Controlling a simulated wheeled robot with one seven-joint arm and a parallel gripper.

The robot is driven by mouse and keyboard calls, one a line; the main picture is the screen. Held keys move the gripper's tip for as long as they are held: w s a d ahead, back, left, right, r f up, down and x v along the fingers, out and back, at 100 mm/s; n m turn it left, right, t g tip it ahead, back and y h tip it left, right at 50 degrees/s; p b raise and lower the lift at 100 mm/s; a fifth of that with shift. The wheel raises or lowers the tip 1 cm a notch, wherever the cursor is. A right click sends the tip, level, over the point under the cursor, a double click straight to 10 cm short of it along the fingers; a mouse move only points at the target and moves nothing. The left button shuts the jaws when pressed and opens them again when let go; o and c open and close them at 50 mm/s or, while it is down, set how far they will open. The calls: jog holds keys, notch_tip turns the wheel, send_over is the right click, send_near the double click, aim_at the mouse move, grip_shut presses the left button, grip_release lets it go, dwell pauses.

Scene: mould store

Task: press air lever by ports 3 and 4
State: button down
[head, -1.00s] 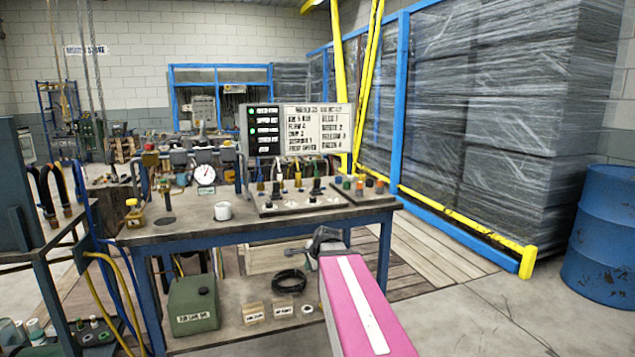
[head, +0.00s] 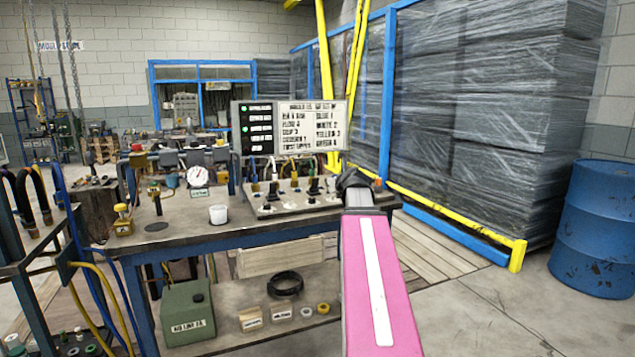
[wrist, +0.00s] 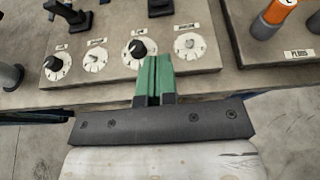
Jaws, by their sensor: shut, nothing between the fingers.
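A grey control panel (head: 300,207) with black knobs, levers and coloured fittings sits on the blue-legged bench. In the wrist view the panel (wrist: 115,75) shows two black knobs (wrist: 56,66) and (wrist: 141,49) on its near edge, with pale round dials beside them. Two black levers or handles (wrist: 66,11) show at the top edge, partly cut off. The labels are too small to read, so I cannot tell which part is the air lever by ports 3 and 4. My gripper (wrist: 153,68) has green fingers, shut and empty, at the panel's near edge beside the right knob. It also shows in the head view (head: 351,178).
A sign board (head: 290,127) stands behind the panel. A gauge (head: 198,176) and a white cup (head: 218,214) are on the bench to the left. An orange fitting (wrist: 280,12) stands on a block labelled PLUGS at right. A blue drum (head: 595,230) stands on the floor.

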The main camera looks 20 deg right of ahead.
jog(key=shift+d+r, duration=0.15)
send_near(317, 181)
jog(key=w+f, duration=0.1)
jog(key=f, duration=0.1)
jog(key=w+f, duration=0.1)
jog(key=f, duration=0.1)
jog(key=shift+w, duration=0.35)
jog(key=shift+w+r, duration=0.3)
jog(key=shift+w, duration=0.3)
jog(key=shift+w+r, duration=0.25)
jog(key=shift+w, duration=0.35)
jog(key=shift+w+r, duration=0.25)
jog(key=shift+w, duration=0.25)
